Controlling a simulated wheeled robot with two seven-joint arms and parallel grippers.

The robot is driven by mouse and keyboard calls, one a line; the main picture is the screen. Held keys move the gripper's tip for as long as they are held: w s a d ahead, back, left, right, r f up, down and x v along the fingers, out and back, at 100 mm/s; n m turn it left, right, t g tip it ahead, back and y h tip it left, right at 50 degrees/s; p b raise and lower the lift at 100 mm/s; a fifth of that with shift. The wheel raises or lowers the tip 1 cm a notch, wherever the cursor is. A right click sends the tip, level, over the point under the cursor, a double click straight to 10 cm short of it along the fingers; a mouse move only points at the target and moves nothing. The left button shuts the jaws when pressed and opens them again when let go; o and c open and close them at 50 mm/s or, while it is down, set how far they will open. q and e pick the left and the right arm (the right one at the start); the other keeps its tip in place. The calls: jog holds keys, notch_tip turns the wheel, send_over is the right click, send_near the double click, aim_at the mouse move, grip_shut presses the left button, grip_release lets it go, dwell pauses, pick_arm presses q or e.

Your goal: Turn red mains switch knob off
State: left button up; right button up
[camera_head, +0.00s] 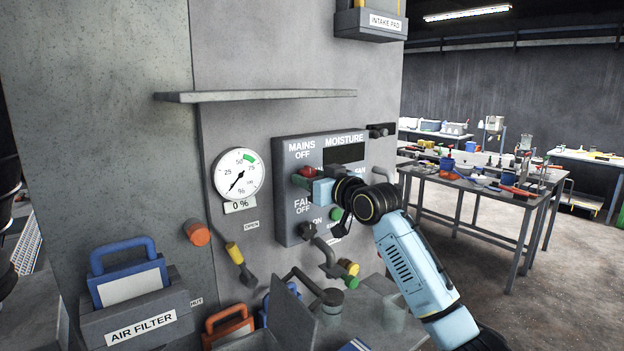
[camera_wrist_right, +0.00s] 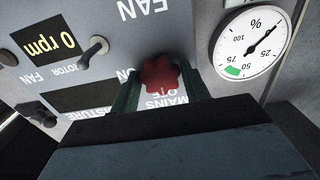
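The red mains switch knob (camera_head: 308,171) is on the grey control panel (camera_head: 290,222), under the label "MAINS OFF". The right wrist view shows it upside down as a red lobed knob (camera_wrist_right: 161,75). My right gripper (camera_head: 301,181) is at the panel with its green fingers beside the knob. In the right wrist view the fingers (camera_wrist_right: 162,80) are apart, one on each side of the knob. Any touch is hard to make out. The gripper covers part of the panel in the head view. My left gripper is not in view.
A round gauge (camera_head: 237,174) reading "0 %" is left of the panel. A shelf (camera_head: 260,96) juts out above. Levers and an orange knob (camera_head: 197,231) stick out below. An air filter box (camera_head: 140,318) stands at lower left. A cluttered table (camera_head: 480,190) is behind right.

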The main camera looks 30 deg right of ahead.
jog(key=o, duration=0.4)
jog(key=s+b, duration=0.1)
jog(key=s, duration=0.3)
jog(key=s+b, duration=0.1)
jog(key=s, duration=0.4)
jog(key=s+d+b, duration=0.1)
jog(key=s, duration=0.3)
jog(key=shift+s, duration=0.2)
